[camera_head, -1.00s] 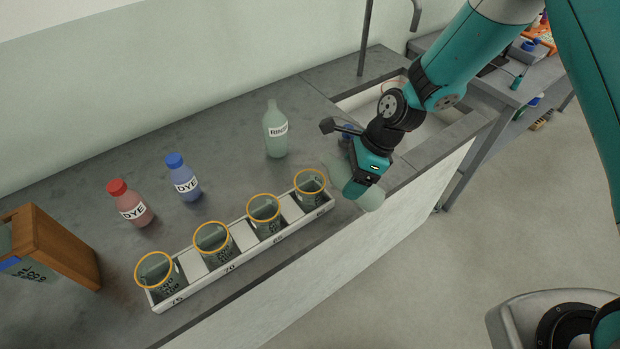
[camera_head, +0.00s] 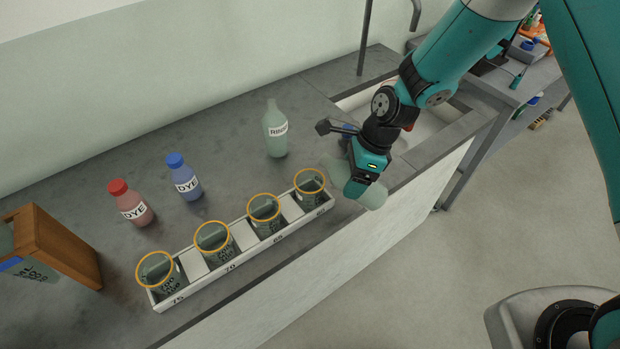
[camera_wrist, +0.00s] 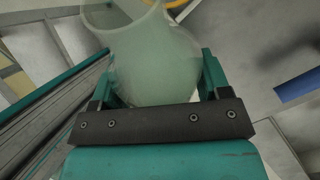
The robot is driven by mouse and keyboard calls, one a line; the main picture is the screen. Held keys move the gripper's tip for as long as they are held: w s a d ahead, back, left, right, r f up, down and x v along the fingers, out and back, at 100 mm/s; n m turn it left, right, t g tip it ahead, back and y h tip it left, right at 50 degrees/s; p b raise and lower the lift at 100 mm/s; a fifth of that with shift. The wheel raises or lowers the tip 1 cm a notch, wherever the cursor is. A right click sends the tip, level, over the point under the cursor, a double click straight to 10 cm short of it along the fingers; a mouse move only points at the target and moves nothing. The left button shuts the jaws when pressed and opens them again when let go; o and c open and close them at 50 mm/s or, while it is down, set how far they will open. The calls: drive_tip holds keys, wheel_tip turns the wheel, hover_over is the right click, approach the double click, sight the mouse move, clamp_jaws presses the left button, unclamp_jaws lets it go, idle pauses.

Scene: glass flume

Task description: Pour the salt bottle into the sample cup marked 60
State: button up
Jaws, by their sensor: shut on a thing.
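My gripper (camera_head: 362,186) is shut on a pale green bottle (camera_head: 374,198), which lies tilted almost on its side past the right end of the rack. The bottle's label is not visible. That cup has an orange rim and stands in the rack above a small mark that looks like 60. In the wrist view the bottle (camera_wrist: 155,65) fills the space between the fingers, and part of an orange rim (camera_wrist: 172,3) shows behind it. I see no salt falling.
The white rack (camera_head: 240,258) holds several cups, with marks 75 and 70 towards the left. A RINSE bottle (camera_head: 275,135) stands behind it. Red (camera_head: 130,205) and blue (camera_head: 184,180) DYE bottles stand at left, near a wooden holder (camera_head: 60,250). A sink (camera_head: 420,135) lies behind my gripper.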

drive_tip(key=shift+d+f+h, duration=0.2)
drive_tip(key=shift+f+h, duration=0.1)
drive_tip(key=shift+h, duration=0.4)
drive_tip(key=shift+d+f+h, duration=0.15)
drive_tip(key=shift+f+h, duration=0.1)
drive_tip(key=shift+h, duration=0.45)
idle(1.7)
drive_tip(key=shift+r+g+h+p, duration=0.4)
drive_tip(key=shift+r+h+p, duration=0.2)
drive_tip(key=shift+h+p, duration=0.15)
idle(1.2)
